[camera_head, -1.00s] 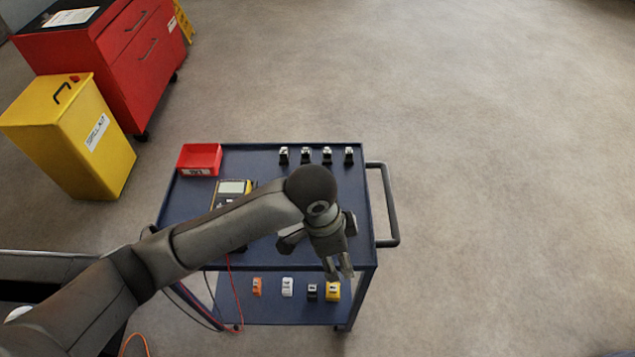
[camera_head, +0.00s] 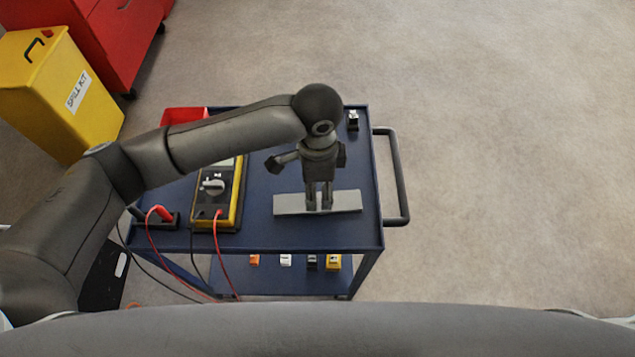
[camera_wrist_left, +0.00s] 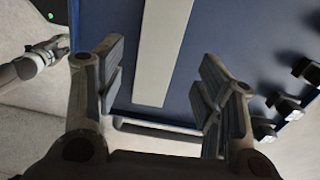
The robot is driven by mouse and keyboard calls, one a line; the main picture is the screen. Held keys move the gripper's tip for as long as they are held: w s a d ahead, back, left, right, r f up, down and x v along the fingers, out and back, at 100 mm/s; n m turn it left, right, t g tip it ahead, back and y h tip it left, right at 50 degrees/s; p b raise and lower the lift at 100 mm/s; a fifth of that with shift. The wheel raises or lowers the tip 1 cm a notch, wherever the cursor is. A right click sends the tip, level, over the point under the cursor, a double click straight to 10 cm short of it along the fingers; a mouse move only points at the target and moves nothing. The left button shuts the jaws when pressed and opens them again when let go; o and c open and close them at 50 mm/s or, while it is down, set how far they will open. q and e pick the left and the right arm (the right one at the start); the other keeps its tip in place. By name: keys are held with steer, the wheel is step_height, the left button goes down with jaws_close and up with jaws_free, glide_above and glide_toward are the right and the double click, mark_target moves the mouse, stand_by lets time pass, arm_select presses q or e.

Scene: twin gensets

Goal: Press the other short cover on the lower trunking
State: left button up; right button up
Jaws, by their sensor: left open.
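A short cover (camera_head: 345,202), a flat light grey strip, lies on the blue cart's top near its front edge. My left gripper (camera_head: 319,207) points down over the middle of the strip, with its fingers open. In the left wrist view the cover (camera_wrist_left: 162,60) runs lengthwise between the spread fingers of the left gripper (camera_wrist_left: 160,75); a gap shows on either side. Whether the fingertips reach down beside it is unclear. My right gripper (camera_wrist_left: 48,50) shows small and dark at the left of the wrist view; its jaws are unclear. The lower trunking is not in view.
The blue cart (camera_head: 260,235) also carries a yellow multimeter (camera_head: 213,187) with red and black leads, a red bin (camera_head: 184,114) and small black-and-white devices (camera_head: 353,118) at the back. Several small items lie on its lower shelf (camera_head: 285,283). The handle (camera_head: 403,180) is at right. Floor right is clear.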

mark_target(318, 202)
arm_select(q)
step_height(318, 202, down, 2)
steer(key=shift+s+f+b, duration=0.1)
steer(key=shift+f+b, duration=0.1)
steer(key=shift+b, duration=0.75)
steer(key=shift+f, duration=0.3)
step_height(318, 202, down, 3)
steer(key=shift+r, duration=0.2)
steer(key=shift+f, duration=0.25)
arm_select(e)
steer(key=w+f, duration=0.1)
steer(key=f, duration=0.1)
steer(key=shift+w+d+f, duration=0.2)
steer(key=shift+w+f, duration=0.15)
steer(key=shift+w, duration=0.05)
steer(key=shift+r, duration=0.15)
arm_select(q)
steer(key=shift+p, duration=0.5)
arm_select(e)
steer(key=shift+r, duration=0.35)
steer(key=shift+s+a, duration=0.1)
steer(key=shift+a, duration=0.05)
